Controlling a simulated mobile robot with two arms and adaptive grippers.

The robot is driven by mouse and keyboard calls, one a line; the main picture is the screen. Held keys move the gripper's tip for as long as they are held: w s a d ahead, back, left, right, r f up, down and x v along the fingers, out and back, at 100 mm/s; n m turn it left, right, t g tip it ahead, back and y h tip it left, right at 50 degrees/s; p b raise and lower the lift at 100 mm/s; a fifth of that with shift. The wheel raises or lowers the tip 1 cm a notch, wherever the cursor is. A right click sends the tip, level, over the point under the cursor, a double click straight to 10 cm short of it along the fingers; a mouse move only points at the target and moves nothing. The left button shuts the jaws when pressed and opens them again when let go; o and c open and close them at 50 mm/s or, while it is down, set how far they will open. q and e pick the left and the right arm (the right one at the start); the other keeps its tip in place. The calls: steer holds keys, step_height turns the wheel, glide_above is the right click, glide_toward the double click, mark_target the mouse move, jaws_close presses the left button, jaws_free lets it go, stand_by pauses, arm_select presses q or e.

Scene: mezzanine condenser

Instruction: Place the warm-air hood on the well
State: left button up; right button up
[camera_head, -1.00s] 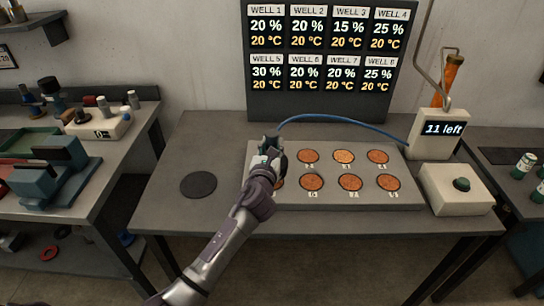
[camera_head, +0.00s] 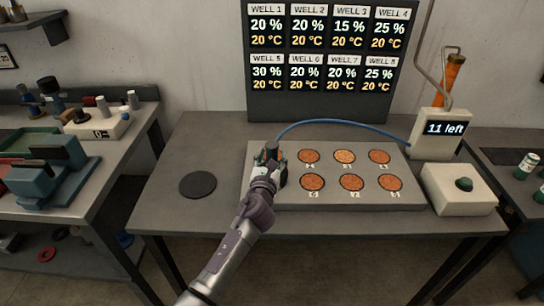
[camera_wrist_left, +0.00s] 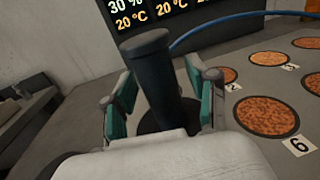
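The warm-air hood (camera_head: 272,149) is a dark upright post with a round dark base, at the left end of the well block (camera_head: 410,165). In the left wrist view the hood (camera_wrist_left: 152,75) stands between the green-padded fingers of my left gripper (camera_wrist_left: 163,100), with gaps on both sides, so the gripper is open around it. In the head view my left gripper (camera_head: 268,162) covers much of the hood. The right gripper is not in view.
A blue hose (camera_head: 345,123) arches from the dispenser box (camera_head: 437,130), reading "11 left", toward the hood. A flat black disc (camera_head: 198,185) lies empty on the table. A white button box (camera_head: 457,188) stands right of the block. The display board (camera_head: 330,60) shows well readings.

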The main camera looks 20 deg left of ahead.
arm_select(q)
steer(key=shift+r+p, duration=0.3)
steer(key=s+d, duration=0.1)
steer(key=s, duration=1.1)
steer(key=shift+d+f, duration=0.15)
steer(key=shift+d, duration=0.1)
